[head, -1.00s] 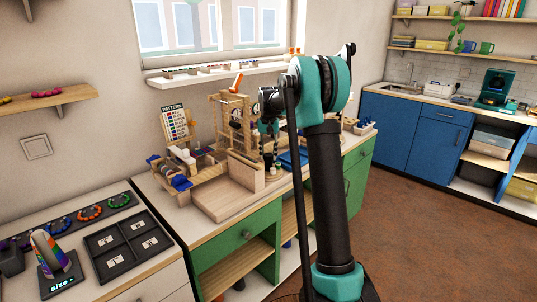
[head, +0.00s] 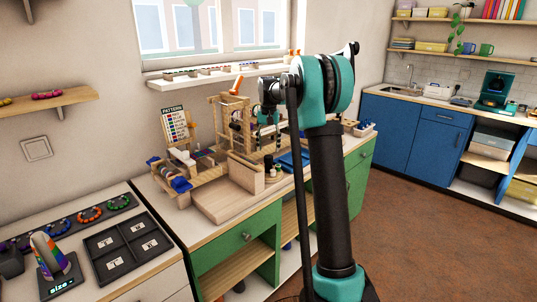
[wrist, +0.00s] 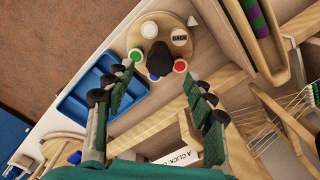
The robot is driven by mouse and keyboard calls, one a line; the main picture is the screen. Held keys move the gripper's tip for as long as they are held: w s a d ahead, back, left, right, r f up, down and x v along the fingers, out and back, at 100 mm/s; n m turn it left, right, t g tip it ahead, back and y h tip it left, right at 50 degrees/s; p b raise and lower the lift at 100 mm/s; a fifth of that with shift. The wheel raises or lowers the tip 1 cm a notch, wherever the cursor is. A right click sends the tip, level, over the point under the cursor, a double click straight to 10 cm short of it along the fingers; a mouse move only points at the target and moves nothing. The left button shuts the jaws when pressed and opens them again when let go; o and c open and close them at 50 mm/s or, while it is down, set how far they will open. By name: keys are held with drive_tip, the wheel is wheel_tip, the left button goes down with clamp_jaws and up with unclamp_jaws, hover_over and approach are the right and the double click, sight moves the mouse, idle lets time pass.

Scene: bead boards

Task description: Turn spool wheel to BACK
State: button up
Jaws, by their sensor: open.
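The spool wheel (wrist: 189,57) is a round wooden disc in the upper middle of the wrist view. A black knob (wrist: 159,58) stands near its middle. Around the knob are green, red, blue and white round pieces and a pale round label reading BACK (wrist: 180,37), at the upper right of the knob. My gripper (wrist: 156,77) is open, its two green-padded fingers apart below the knob in the picture, with nothing between them. I cannot tell whether it touches the wheel. In the head view the wheel (head: 273,178) is small, below my gripper (head: 268,141).
A blue tray (wrist: 75,100) lies left of the wheel in the wrist view. A wooden frame with strung threads (wrist: 283,125) stands at the right, and a trough with green and purple beads (wrist: 258,25) at the upper right. The brown floor lies beyond the counter edge.

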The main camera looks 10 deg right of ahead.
wheel_tip(320, 180, up, 8)
drive_tip(key=shift+f, duration=0.25)
drive_tip(key=s+d+f+n+t, duration=0.1)
drive_tip(key=s+f, duration=0.7)
drive_tip(key=s, duration=0.5)
drive_tip(key=s+d+f+n+t, duration=0.1)
drive_tip(key=s+f, duration=0.6)
drive_tip(key=s, duration=0.7)
drive_tip(key=s+d+f+n+t, duration=0.1)
drive_tip(key=s+f+t, duration=0.1)
drive_tip(key=s+f, duration=0.6)
drive_tip(key=s, duration=0.6)
drive_tip(key=shift+s+f, duration=0.25)
drive_tip(key=shift+f, duration=0.1)
drive_tip(key=shift+c, duration=0.6)
